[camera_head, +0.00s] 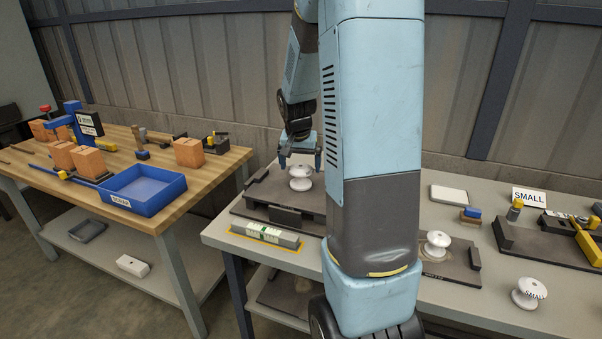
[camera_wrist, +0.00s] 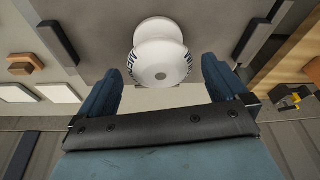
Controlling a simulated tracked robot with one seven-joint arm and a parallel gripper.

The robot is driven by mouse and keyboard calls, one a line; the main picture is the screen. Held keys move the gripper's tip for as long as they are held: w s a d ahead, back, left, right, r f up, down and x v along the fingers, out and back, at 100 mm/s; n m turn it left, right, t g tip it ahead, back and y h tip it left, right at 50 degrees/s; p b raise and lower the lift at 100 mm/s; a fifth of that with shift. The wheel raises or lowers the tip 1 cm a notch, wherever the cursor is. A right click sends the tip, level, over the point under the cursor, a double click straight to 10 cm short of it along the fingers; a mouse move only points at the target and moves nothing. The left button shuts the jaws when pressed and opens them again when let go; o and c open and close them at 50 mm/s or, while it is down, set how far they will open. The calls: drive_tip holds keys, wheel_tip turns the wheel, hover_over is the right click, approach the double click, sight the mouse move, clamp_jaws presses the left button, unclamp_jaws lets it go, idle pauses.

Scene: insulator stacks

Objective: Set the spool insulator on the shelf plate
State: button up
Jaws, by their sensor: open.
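A white spool insulator (camera_head: 300,184) stands upright on a dark plate with raised edge bars (camera_head: 262,213) on the grey bench. My gripper (camera_head: 300,152) is open, pointing down just above this spool. In the wrist view the spool (camera_wrist: 160,62) lies between the two blue fingers (camera_wrist: 160,80), with dark lettering on its side. I cannot tell whether the fingers touch it. A dark plate (camera_head: 285,297) lies on the lower shelf under the bench.
A green-and-white block (camera_head: 265,235) sits in a yellow outline at the bench's front. A SMALL sign (camera_head: 528,197) and a dark fixture with yellow parts (camera_head: 560,240) stand at right. A wooden table with a blue bin (camera_head: 140,190) is at left. My arm hides the bench's middle.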

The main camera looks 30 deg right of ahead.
drive_tip(key=v, duration=0.6)
drive_tip(key=shift+s+a+r, duration=0.3)
drive_tip(key=shift+r, duration=0.25)
drive_tip(key=s+a+r+n+t+y, duration=0.1)
drive_tip(key=s+a+r+n, duration=0.3)
drive_tip(key=s+a, duration=0.4)
drive_tip(key=s+a+r+n+t+y, duration=0.1)
drive_tip(key=s+a+r+n, duration=0.3)
drive_tip(key=s+a, duration=0.4)
drive_tip(key=shift+s+r+t, duration=0.7)
drive_tip(key=shift+s+r, duration=0.15)
drive_tip(key=shift+s, duration=2.8)
drive_tip(key=shift+a, duration=0.15)
